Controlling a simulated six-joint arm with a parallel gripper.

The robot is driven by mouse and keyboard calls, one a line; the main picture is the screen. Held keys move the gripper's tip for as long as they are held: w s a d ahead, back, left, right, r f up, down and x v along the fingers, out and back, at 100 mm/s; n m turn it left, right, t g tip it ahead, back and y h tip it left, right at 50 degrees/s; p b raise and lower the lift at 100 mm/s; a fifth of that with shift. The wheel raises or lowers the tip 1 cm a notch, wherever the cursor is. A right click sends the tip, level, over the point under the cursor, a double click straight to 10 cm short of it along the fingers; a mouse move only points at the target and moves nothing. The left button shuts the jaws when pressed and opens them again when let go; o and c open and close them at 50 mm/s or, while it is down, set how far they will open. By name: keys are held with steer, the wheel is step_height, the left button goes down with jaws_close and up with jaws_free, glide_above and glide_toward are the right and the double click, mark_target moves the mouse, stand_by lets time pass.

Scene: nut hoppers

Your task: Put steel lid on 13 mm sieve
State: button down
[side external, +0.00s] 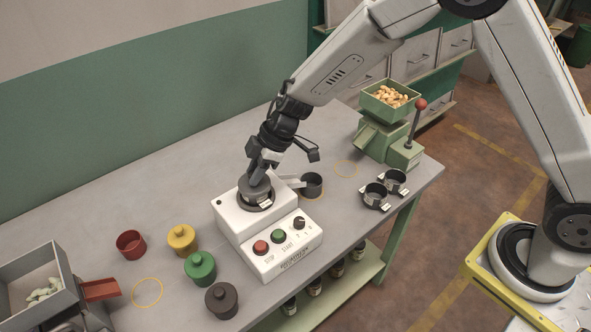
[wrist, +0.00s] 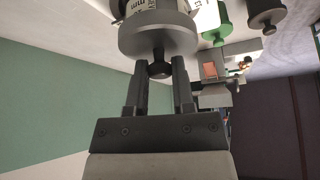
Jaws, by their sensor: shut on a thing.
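My gripper (side external: 259,168) points down over the white shaker machine (side external: 228,207). It is shut on the knob of the grey steel lid (side external: 254,187). In the wrist view the two fingers (wrist: 159,82) stand on either side of the dark knob, below the round grey lid (wrist: 150,42). A sieve with a white label (wrist: 141,8) ending in "mm" shows just beyond the lid; its number is not readable. In the side view the sieve sits on the machine's top, directly under the lid. I cannot tell whether the lid is fully seated on it.
The machine's front has a red button (side external: 261,247), a green button (side external: 279,236) and a dark knob. A nut hopper (side external: 388,103) stands back right.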

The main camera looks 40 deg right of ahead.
jaws_free()
stand_by(0.4)
steer(key=shift+r, duration=0.1)
steer(key=shift+r, duration=3.4)
